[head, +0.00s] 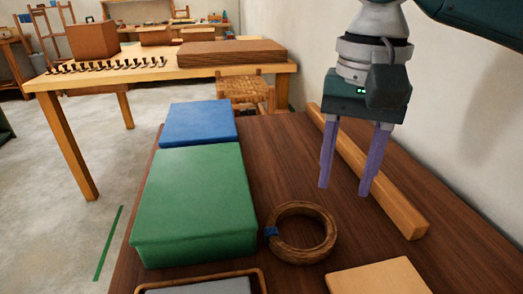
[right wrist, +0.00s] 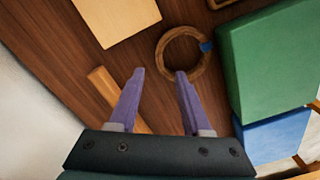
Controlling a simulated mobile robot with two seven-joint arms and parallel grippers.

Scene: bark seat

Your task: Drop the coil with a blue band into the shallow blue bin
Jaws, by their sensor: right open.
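The coil (head: 300,254) is a brown ring with a blue band (head: 271,232) on its left side. It lies flat on the dark wooden table, right of the green box. In the right wrist view the coil (right wrist: 163,57) lies just beyond the fingertips. The blue bin (head: 198,122) is a low blue box at the far left of the table; its top looks flat, and I see no open inside. It also shows in the right wrist view (right wrist: 272,138). My right gripper (head: 345,190) is open and empty, above the table behind and right of the coil. My left gripper is out of view.
A green box (head: 195,200) stands between the blue bin and the near edge. A wooden bar (head: 370,175) lies along the right side by the wall. A pale board (head: 378,278) and a wood-rimmed grey tray (head: 205,286) are at the front. Bare table lies behind the coil.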

